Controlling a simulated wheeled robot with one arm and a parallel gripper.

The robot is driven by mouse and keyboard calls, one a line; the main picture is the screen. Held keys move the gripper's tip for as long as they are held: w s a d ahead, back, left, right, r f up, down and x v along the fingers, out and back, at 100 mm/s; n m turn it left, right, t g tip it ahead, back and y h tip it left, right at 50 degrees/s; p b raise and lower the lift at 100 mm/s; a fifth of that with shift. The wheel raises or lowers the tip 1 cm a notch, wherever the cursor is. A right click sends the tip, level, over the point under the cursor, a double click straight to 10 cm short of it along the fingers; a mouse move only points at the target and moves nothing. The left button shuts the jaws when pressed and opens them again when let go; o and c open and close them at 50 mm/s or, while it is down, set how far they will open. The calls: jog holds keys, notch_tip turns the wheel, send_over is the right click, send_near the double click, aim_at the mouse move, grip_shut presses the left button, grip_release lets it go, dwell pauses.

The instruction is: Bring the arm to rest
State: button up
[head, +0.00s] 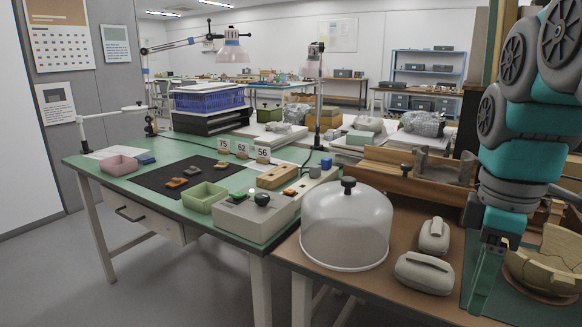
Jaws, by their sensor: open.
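My arm hangs down at the right of the head view, in teal and grey links. My gripper (483,284) points down at its end, beside a tan bowl (548,262) pieced from sherds. The gripper is open, with nothing seen between its fingers. The bowl's right side is cut off by the picture edge. The gripper is in front of the green mat (468,268); I cannot tell how high it is above it.
A clear dome (346,228) with a black knob and two grey padded weights (424,273) stand left of my gripper on the brown table. A wooden stand (405,170) is behind. The green table (110,182) at left holds trays, sherds and number cards (242,149).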

jog(key=s+a+f+m, duration=0.3)
jog(key=s+f, duration=0.1)
jog(key=f, duration=0.3)
jog(key=s+a+f+m+g, duration=0.1)
jog(key=s+a+f+m, duration=0.2)
jog(key=f, duration=0.5)
jog(key=s+a+f+m, duration=0.3)
jog(key=s+f+m, duration=0.1)
jog(key=f, duration=0.3)
jog(key=shift+s+a+f+g, duration=0.3)
jog(key=shift+f, duration=0.05)
